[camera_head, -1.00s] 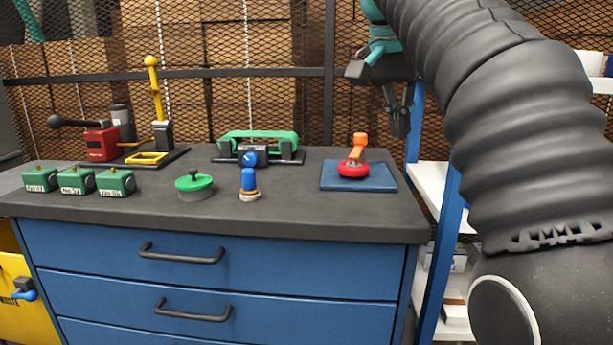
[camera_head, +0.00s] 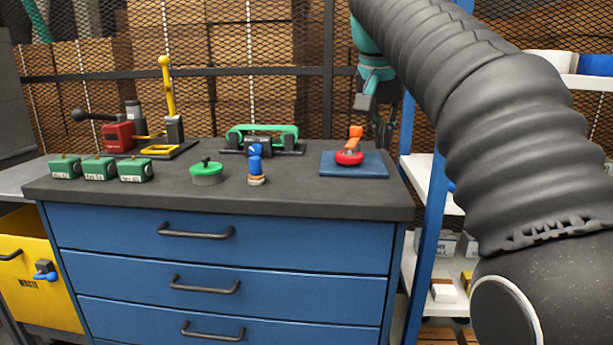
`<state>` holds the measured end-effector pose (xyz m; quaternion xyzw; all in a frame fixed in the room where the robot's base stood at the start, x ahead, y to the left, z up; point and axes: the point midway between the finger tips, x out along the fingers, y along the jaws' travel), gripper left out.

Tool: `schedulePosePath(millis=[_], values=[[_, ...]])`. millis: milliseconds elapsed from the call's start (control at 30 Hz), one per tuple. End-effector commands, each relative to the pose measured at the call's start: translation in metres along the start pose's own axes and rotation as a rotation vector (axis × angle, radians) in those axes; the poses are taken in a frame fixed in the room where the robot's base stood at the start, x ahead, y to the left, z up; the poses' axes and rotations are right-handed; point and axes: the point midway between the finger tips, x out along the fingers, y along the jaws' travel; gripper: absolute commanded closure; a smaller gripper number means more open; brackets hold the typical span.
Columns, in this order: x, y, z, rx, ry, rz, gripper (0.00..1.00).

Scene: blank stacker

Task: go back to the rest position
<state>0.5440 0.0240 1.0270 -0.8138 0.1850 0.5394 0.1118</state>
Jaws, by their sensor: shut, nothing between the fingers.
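My gripper (camera_head: 386,135) hangs at the end of my arm, at the right of the view, near the right end of the bench top. It is shut and empty, pointing down. It is close to the blue mat (camera_head: 376,171) in the picture, just right of the red and orange tool (camera_head: 350,157) that stands on that mat. The gripper is partly hidden behind its own dark links and is small in the view.
The blue drawer bench (camera_head: 200,240) carries several green boxes (camera_head: 98,168), a green-lidded pot (camera_head: 206,172), a blue-topped stamp (camera_head: 256,165), a red and yellow lever press (camera_head: 120,136) and a green-handled device (camera_head: 262,137). A shelf rack (camera_head: 424,215) stands right. A yellow waste bin (camera_head: 38,265) stands left.

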Motion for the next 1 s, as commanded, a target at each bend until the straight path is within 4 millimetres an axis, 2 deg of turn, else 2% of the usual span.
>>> schedulePosePath(millis=[267, 467, 767, 1000], values=[[0.046, -0.012, 0.016, -0.163, -0.002, -0.042, 1.0], [0.087, -0.005, 0.054, -0.301, 0.005, -0.092, 1.0], [0.143, 0.028, 0.141, -0.432, 0.023, -0.162, 1.0], [0.186, 0.068, 0.232, -0.463, 0.033, -0.197, 1.0]])
